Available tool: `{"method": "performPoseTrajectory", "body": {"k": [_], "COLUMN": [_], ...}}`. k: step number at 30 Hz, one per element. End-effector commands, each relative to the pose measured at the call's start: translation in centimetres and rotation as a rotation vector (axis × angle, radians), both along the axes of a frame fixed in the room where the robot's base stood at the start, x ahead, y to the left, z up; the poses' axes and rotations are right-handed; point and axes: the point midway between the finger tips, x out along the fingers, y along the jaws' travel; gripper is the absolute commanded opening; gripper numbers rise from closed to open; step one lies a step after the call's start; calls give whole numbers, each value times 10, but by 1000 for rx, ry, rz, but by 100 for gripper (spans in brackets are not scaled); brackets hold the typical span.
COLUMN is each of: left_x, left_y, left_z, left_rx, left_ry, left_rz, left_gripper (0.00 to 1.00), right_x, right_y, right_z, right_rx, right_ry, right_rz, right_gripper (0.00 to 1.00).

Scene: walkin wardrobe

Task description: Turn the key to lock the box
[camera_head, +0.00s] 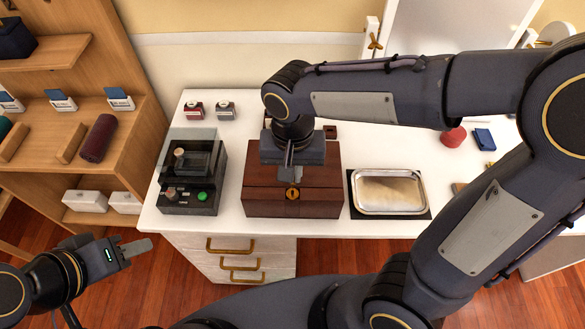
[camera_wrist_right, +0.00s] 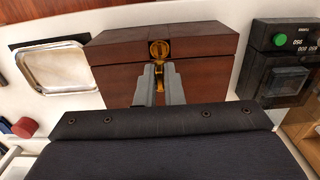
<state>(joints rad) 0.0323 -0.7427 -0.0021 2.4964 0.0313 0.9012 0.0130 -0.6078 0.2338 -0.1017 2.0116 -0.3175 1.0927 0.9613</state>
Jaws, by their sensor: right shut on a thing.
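The box (camera_head: 263,206) is dark reddish-brown wood and stands on the white table with its lid down. A round gold lock (camera_head: 292,193) sits on its front; the lock also shows in the wrist view (camera_wrist_right: 159,49). My right gripper (camera_head: 290,174) is over the box, by the lock. In the wrist view its grey fingers (camera_wrist_right: 161,84) are shut on the gold key (camera_wrist_right: 160,76), which is mostly hidden between them. My left gripper (camera_head: 140,247) is low at the left, away from the box; its finger gap cannot be made out.
A black device (camera_head: 190,190) with a green button stands left of the box. A metal tray (camera_head: 388,207) on a dark mat lies close to its right. Two small jars stand behind. Drawers (camera_head: 240,262) are below the table front.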

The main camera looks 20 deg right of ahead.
Motion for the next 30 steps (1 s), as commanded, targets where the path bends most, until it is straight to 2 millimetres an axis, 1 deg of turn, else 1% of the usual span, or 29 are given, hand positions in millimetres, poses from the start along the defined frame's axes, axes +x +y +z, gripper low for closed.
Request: {"method": "performPoseTrajectory", "body": {"k": [30], "left_x": [0], "left_y": [0], "left_z": [-25], "left_rx": [0], "left_ry": [0], "left_rz": [0], "left_gripper": [37], "right_x": [0], "right_y": [0], "right_z": [-32], "right_rx": [-1], "right_ry": [1], "right_rz": [0], "right_gripper": [0]}}
